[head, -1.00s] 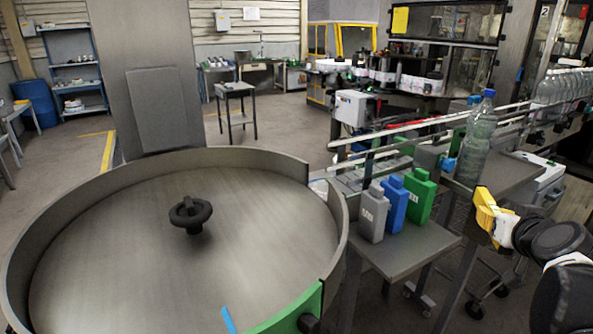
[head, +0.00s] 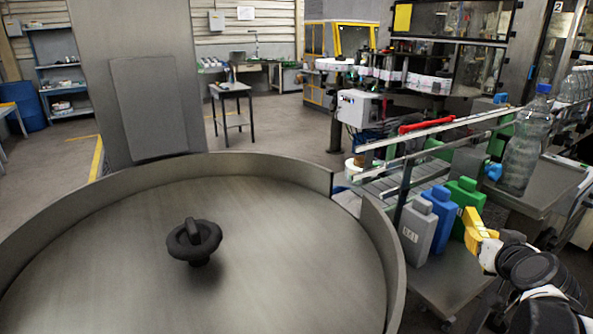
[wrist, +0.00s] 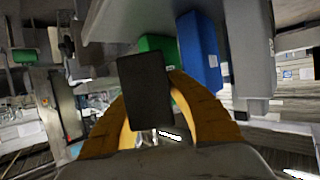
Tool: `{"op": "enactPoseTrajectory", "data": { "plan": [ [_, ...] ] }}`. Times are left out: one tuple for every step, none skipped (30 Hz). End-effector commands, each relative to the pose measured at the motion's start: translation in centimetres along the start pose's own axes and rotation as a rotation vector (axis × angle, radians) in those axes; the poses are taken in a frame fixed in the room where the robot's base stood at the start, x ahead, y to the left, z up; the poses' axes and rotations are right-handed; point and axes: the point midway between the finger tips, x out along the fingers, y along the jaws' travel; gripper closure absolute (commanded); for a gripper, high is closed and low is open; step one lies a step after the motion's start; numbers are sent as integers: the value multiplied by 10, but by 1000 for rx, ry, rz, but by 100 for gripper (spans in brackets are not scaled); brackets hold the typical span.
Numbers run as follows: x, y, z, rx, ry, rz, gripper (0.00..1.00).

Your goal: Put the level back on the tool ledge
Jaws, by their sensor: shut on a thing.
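My gripper (head: 474,222) has yellow fingers and is at the lower right of the head view, just right of the green jug. In the wrist view the fingers (wrist: 150,125) are closed around a dark, flat-faced block (wrist: 145,88), which I take to be the level seen end-on. Its length and markings do not show. In the head view I cannot make out the level apart from the fingers. I cannot tell for sure which surface is the tool ledge.
A grey jug (head: 416,232), a blue jug (head: 440,213) and a green jug (head: 467,200) stand on a grey shelf (head: 440,285) beside my gripper. A clear bottle (head: 525,150) stands behind. A wide round metal table (head: 110,260) with a black knob (head: 194,240) fills the left foreground.

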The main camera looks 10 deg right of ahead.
Motion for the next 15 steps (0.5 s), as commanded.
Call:
{"op": "enactPoseTrajectory", "data": {
  "plan": [
    [6,0,13,0,0,0,100],
    [8,0,17,0,0,0,100],
    [9,0,21,0,0,0,100],
    [10,0,24,0,0,0,100],
    [10,0,25,0,0,0,100],
    [11,0,26,0,0,0,100],
    [12,0,28,0,0,0,100],
    [12,0,29,0,0,0,100],
    [14,0,32,0,0,0,100],
    [15,0,36,0,0,0,100],
    [17,0,40,0,0,0,100],
    [19,0,47,0,0,0,100],
    [22,0,52,0,0,0,100],
    [24,0,57,0,0,0,100],
    [26,0,63,0,0,0,100]
  ]
}}
